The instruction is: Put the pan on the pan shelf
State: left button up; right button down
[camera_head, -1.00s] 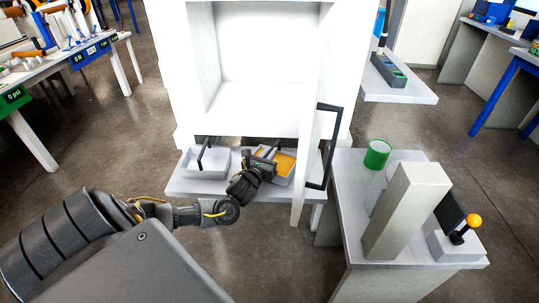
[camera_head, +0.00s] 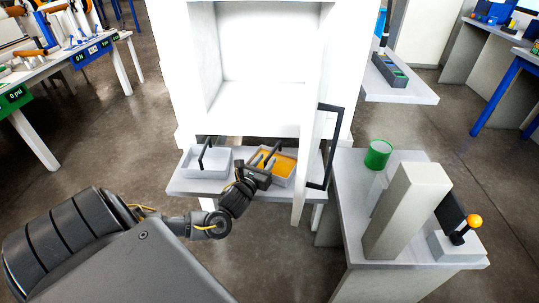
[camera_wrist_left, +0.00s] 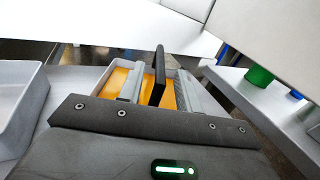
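A grey pan filled with orange resin (camera_head: 285,166) rests on the light shelf (camera_head: 280,195) in front of the white cabinet. It also shows in the left wrist view (camera_wrist_left: 119,80), with its dark upright handle (camera_wrist_left: 158,75). My left gripper (camera_head: 264,163) reaches over the pan's near side. In the wrist view its two fingers (camera_wrist_left: 157,88) stand apart on either side of the handle, with gaps to it. A second pan, grey and empty-looking with a dark handle (camera_head: 207,162), sits to the left on the same shelf. My right gripper is out of view.
The white cabinet (camera_head: 262,50) stands open behind the shelf. Its door (camera_head: 313,140), with a dark handle (camera_head: 334,145), is swung out close to the pan's right. A side table (camera_head: 350,225) at right holds a green cup (camera_head: 377,154) and a joystick box.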

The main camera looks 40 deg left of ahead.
pick_arm(q)
jog(key=v, duration=0.7)
jog(key=shift+s, duration=0.2)
